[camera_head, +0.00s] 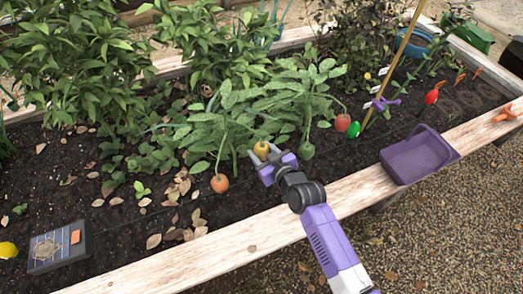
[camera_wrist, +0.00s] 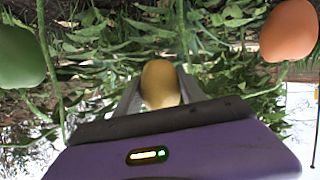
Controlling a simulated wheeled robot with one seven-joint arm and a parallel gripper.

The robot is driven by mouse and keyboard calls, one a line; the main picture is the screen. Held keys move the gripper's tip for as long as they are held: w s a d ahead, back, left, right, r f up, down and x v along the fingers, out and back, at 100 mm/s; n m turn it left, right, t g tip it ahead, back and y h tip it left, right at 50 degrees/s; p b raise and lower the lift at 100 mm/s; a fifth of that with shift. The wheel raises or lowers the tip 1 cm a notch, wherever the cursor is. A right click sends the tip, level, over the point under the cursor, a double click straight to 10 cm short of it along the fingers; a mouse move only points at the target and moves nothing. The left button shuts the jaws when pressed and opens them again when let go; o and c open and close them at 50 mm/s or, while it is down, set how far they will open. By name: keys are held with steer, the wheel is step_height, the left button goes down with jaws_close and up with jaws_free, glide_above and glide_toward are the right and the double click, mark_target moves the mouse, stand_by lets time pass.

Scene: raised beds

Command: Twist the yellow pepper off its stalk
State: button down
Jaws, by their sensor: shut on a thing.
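The yellow pepper (camera_head: 261,149) is between the fingers of my gripper (camera_head: 267,160), at the front of the leafy plants in the raised bed. In the wrist view the yellow pepper (camera_wrist: 160,83) sits between the two grey fingers of my gripper (camera_wrist: 160,92), which are shut on it from both sides. A thin green stem (camera_wrist: 181,30) rises just beyond the pepper there. I cannot tell whether it joins the pepper.
An orange pepper (camera_head: 220,183) hangs left of my gripper, a green one (camera_head: 306,150) right, and a red one (camera_head: 342,123) farther right. A purple basket (camera_head: 440,150) stands on the wooden edge (camera_head: 250,236). A dark box (camera_head: 58,249) lies on the soil.

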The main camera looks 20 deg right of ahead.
steer(key=shift+r+m+p, duration=0.1)
steer(key=shift+m+p, duration=0.55)
steer(key=shift+m, duration=0.55)
steer(key=shift+m, duration=0.5)
steer(key=shift+m+p, duration=0.6)
steer(key=shift+m, duration=0.1)
steer(key=shift+m+p, duration=0.55)
steer(key=shift+m, duration=0.55)
steer(key=shift+m, duration=0.5)
steer(key=shift+m+p, duration=0.55)
steer(key=shift+m, duration=0.25)
steer(key=shift+r+p+v, duration=0.2)
steer(key=shift+p+v, duration=0.75)
steer(key=shift+v, duration=0.85)
steer(key=shift+r+p+v, duration=0.2)
steer(key=shift+p+v, duration=0.7)
steer(key=shift+v, duration=0.95)
steer(key=shift+w, duration=0.25)
